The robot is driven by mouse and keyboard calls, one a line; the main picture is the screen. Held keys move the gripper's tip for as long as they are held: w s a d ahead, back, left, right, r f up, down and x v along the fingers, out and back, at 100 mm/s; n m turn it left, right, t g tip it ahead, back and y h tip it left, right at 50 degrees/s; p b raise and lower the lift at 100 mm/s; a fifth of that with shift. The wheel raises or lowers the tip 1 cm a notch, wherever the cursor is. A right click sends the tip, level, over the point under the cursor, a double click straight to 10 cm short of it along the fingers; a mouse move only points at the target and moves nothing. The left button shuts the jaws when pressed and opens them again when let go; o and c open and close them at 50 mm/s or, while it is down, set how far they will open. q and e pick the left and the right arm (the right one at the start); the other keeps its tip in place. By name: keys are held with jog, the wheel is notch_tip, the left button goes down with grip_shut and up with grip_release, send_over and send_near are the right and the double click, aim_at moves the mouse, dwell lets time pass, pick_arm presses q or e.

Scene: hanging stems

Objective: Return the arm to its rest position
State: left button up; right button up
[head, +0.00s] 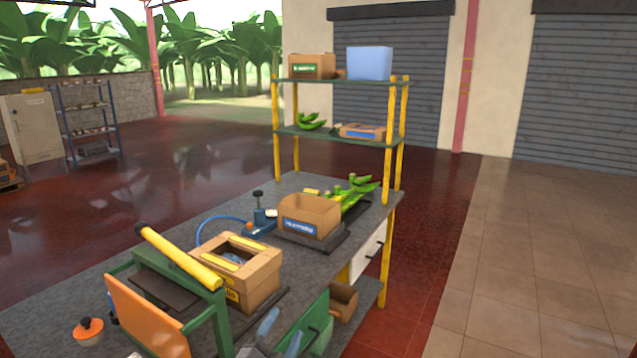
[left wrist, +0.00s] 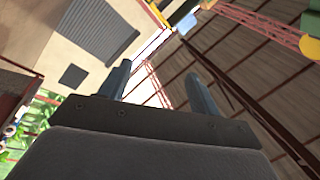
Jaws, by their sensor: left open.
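My left gripper (head: 281,332) shows at the bottom edge of the head view, low and in front of the workbench (head: 60,318). Its two grey-blue fingers are apart. In the left wrist view the same gripper (left wrist: 158,82) has its fingers spread with nothing between them. That view looks up past the fingers at a ribbed roof and a tilted wall. Most of my left arm is out of the head view. My right gripper is in neither view.
Near the gripper are a green stand with an orange panel (head: 147,318) and yellow roller (head: 178,257), a green bin (head: 312,322) and a cardboard box (head: 262,275). Another box (head: 310,216) and green bananas (head: 352,190) sit farther back. A shelf rack (head: 340,136) stands behind. Tiled floor at right is clear.

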pick_arm(q)
jog(key=s+a+f+n+g+y+b, duration=0.25)
jog(key=s+f+n+g, duration=0.35)
jog(key=f, duration=0.6)
jog(key=s+a+f+n+g+y+b, duration=0.2)
jog(key=s+a+f+n+g+y, duration=0.15)
jog(key=s+f, duration=0.6)
jog(key=s+f+n+g+b, duration=0.2)
jog(key=s+f+g, duration=0.5)
jog(key=s+f, duration=0.7)
jog(key=s+n, duration=0.1)
jog(key=s, duration=0.3)
jog(key=shift+b, duration=0.3)
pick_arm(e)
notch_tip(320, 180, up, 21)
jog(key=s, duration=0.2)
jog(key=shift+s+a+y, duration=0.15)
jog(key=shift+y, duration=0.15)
